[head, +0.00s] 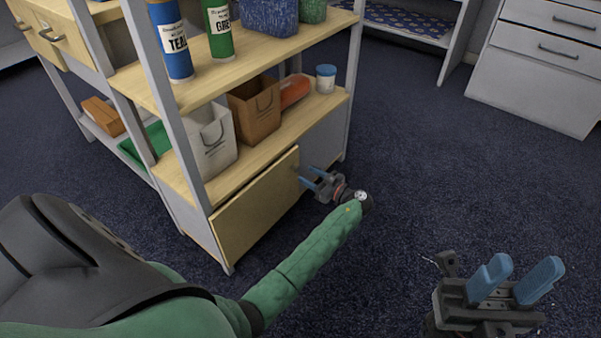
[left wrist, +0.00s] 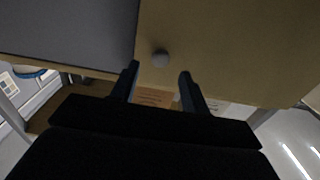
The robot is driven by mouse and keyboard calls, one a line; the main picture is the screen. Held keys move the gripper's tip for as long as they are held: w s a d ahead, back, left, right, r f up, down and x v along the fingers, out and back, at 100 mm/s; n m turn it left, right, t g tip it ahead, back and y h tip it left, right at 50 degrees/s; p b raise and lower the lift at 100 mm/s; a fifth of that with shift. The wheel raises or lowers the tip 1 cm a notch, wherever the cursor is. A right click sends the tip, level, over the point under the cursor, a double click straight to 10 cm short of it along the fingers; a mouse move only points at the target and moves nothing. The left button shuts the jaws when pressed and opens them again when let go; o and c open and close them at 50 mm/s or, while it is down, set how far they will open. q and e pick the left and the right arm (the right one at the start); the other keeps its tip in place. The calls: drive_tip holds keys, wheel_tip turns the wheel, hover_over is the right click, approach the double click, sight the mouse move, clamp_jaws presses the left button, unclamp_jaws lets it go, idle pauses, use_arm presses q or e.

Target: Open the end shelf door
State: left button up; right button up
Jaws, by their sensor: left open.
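The end shelf door (head: 255,208) is a light wooden panel low on the near end of the shelf unit. My left gripper (head: 309,177) is open at the door's right edge. Its fingers (left wrist: 157,75) lie either side of the knob in the picture, and I see no contact. The knob is hidden in the head view. My right gripper (head: 523,272) is open and empty, away from the shelf.
A grey panel (head: 328,135) adjoins the door. The dark carpet (head: 430,170) to the right is clear.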

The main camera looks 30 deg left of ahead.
sight(298, 169)
use_arm(q)
drive_tip(key=shift+w+a+b, duration=0.2)
drive_tip(key=shift+a+b, duration=0.15)
drive_tip(key=shift+a, duration=1.9)
clamp_jaws()
